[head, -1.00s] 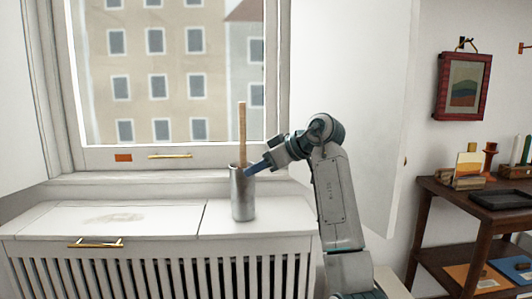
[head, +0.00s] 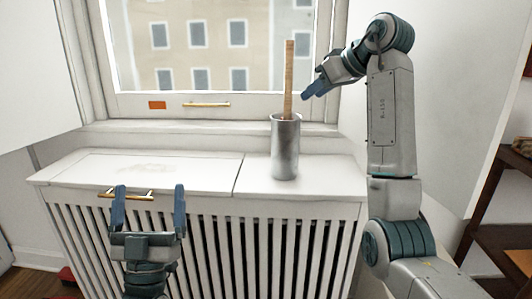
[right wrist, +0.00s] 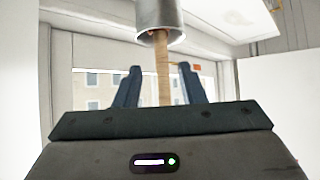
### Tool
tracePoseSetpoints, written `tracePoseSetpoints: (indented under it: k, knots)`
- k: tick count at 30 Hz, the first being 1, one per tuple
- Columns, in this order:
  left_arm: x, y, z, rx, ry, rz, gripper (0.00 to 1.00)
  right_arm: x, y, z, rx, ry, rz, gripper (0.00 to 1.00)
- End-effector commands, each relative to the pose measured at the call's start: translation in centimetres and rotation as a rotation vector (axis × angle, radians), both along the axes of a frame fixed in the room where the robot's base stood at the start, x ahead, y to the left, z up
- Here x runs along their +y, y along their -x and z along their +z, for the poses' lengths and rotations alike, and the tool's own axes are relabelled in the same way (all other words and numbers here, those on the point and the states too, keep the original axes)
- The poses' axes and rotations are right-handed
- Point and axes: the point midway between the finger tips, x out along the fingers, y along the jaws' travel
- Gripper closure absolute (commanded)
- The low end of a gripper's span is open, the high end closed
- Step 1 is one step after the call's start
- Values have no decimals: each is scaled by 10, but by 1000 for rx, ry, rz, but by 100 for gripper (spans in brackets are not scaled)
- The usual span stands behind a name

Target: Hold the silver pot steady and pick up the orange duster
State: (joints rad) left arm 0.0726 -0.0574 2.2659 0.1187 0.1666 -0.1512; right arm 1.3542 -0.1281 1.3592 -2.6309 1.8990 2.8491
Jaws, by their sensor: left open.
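The silver pot (head: 285,150) stands upright on the white radiator cover, near its right end. A wooden stick (head: 289,80), seemingly the duster's handle, rises from it nearly upright; any orange part is hidden. My right gripper (head: 308,92) is just right of the stick, above the pot's rim. The right wrist view shows the pot (right wrist: 160,17) at the top and the stick (right wrist: 163,80) between the spread fingers in the picture, with gaps on both sides. My left gripper (head: 149,188) is open and empty at the cover's front edge, left of the pot.
The white radiator cover (head: 200,170) has a clear top left of the pot. A brass handle (head: 130,195) is on its front edge. The window frame behind has another brass handle (head: 206,104) and an orange patch (head: 157,105). A dark wooden shelf (head: 490,215) stands at the right.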

Motion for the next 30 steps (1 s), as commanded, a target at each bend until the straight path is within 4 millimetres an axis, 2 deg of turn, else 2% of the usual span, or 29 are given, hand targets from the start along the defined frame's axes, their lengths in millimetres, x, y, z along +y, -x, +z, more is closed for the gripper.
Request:
tracePoseSetpoints:
  k: [1,6,12,15,18,22,25,30]
  knots:
    - [-4,-24,0,62,11,-12,6,0,0,0,0,0,0,64]
    - [-29,-97,-7,294,16,-84,6,0,0,0,-1,0,1,64]
    - [-78,-164,-11,548,-31,-220,6,0,0,0,-1,0,1,64]
    - [-109,-187,-10,661,-78,-300,6,0,0,0,-1,0,1,64]
    - [-138,-201,-8,754,-135,-376,6,0,0,0,-1,0,1,64]
    - [-167,-210,-5,842,-202,-455,6,0,0,0,-1,0,1,64]
    - [-181,-212,-3,880,-238,-493,6,0,0,0,-1,0,1,64]
    - [-193,-218,-3,908,-264,-518,6,0,0,0,-1,0,1,64]
